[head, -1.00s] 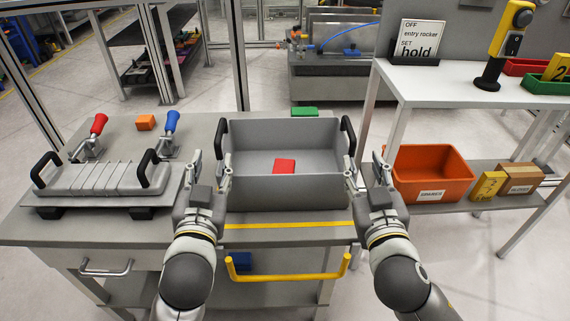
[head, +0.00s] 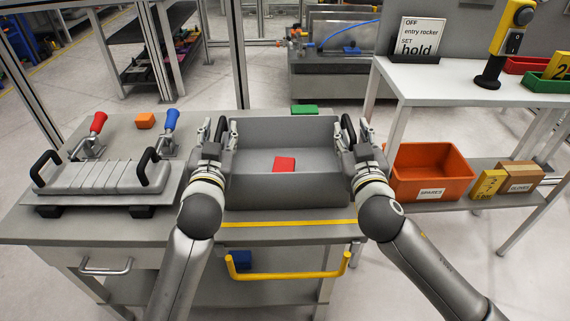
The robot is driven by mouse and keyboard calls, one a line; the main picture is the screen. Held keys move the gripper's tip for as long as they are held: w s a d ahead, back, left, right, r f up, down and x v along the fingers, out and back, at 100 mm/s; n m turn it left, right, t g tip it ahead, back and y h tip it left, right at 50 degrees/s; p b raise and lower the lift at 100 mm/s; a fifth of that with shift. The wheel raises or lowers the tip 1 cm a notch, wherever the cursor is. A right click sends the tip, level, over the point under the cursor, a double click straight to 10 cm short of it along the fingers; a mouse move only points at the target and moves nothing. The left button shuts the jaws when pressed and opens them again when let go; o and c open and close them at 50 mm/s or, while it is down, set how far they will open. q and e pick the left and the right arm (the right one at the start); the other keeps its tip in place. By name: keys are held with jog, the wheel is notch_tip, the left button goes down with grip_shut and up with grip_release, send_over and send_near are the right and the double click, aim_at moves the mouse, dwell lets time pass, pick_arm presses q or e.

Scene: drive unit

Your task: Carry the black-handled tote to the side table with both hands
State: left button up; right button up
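The grey tote (head: 255,190) with black handles sits on the workbench, with a red block (head: 284,164) lying inside it. My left gripper (head: 220,130) is at the tote's left handle, its fingers apart on either side of the black bar. My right gripper (head: 352,132) is at the right handle (head: 347,126), its fingers also looking apart around it. Both handles are partly hidden by the grippers. The side table (head: 440,82) is at the right, with a white top and a lower shelf.
The side table holds a sign (head: 419,39), a yellow device (head: 507,35) and red and green bins. An orange bin (head: 432,172) and small boxes are on its lower shelf. A grey fixture (head: 105,177) with toggle clamps is left of the tote. A green block (head: 304,109) lies behind it.

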pick_arm(q)
jog(key=shift+w, duration=0.1)
pick_arm(e)
jog(key=shift+w, duration=0.1)
jog(key=shift+c, duration=0.2)
pick_arm(q)
grip_shut()
pick_arm(e)
grip_shut()
pick_arm(q)
jog(key=shift+a, duration=0.1)
jog(key=shift+r, duration=0.2)
pick_arm(e)
jog(key=shift+r, duration=0.25)
